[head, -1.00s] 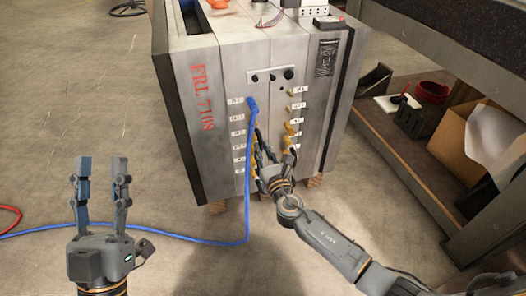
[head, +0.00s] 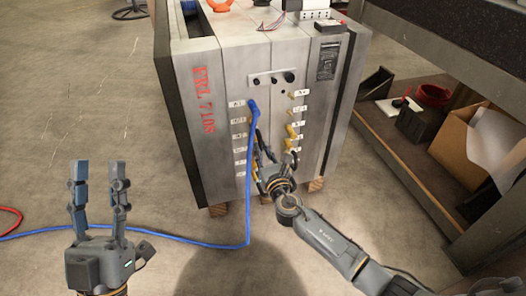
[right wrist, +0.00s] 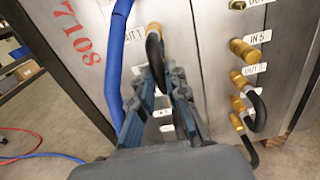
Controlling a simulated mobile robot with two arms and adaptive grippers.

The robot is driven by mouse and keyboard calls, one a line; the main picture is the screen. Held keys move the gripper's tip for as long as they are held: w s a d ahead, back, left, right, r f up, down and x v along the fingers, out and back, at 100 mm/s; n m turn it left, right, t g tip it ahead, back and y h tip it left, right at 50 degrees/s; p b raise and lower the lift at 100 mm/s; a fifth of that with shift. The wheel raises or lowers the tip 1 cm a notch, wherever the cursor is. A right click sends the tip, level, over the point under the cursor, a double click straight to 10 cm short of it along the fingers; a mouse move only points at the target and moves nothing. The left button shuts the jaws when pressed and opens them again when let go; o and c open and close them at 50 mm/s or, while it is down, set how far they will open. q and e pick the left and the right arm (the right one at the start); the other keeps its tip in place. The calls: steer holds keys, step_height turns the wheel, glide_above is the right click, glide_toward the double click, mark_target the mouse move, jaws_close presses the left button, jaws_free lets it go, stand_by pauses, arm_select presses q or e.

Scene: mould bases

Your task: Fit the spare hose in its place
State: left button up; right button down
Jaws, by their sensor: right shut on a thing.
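A short black hose (right wrist: 157,60) is between the fingers of my right gripper (right wrist: 172,85), which is shut on it. The hose's upper end meets a brass fitting (right wrist: 154,29) on the steel face of the mould base (head: 227,70). I cannot tell how far it is seated; its lower part is hidden by the gripper. In the head view my right gripper (head: 268,164) is at the lower middle of the block's front. My left gripper (head: 98,170) is open and empty, left of the block above the floor.
A blue hose (head: 249,170) hangs from an upper left port and trails left across the floor; it passes beside my right gripper. More black hoses (right wrist: 258,108) sit on brass fittings in the right column. A workbench shelf (head: 405,170) stands at the right. The floor at left is mostly clear.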

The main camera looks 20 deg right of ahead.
steer(key=c, duration=0.9)
jaws_free()
steer(key=shift+o, duration=0.2)
arm_select(q)
steer(key=shift+w, duration=0.1)
arm_select(e)
steer(key=shift+s, duration=0.1)
steer(key=shift+s+p, duration=0.35)
steer(key=shift+s, duration=0.65)
steer(key=shift+s+p, duration=0.3)
steer(key=shift+s, duration=0.95)
arm_select(q)
steer(key=w+f+g+y, duration=0.1)
steer(key=w+f+g, duration=0.3)
steer(key=f, duration=0.1)
steer(key=shift+d+f+y, duration=0.15)
steer(key=shift+f+y, duration=0.1)
steer(key=shift+y, duration=0.05)
arm_select(e)
steer(key=shift+s+d, duration=0.1)
steer(key=shift+s, duration=1.05)
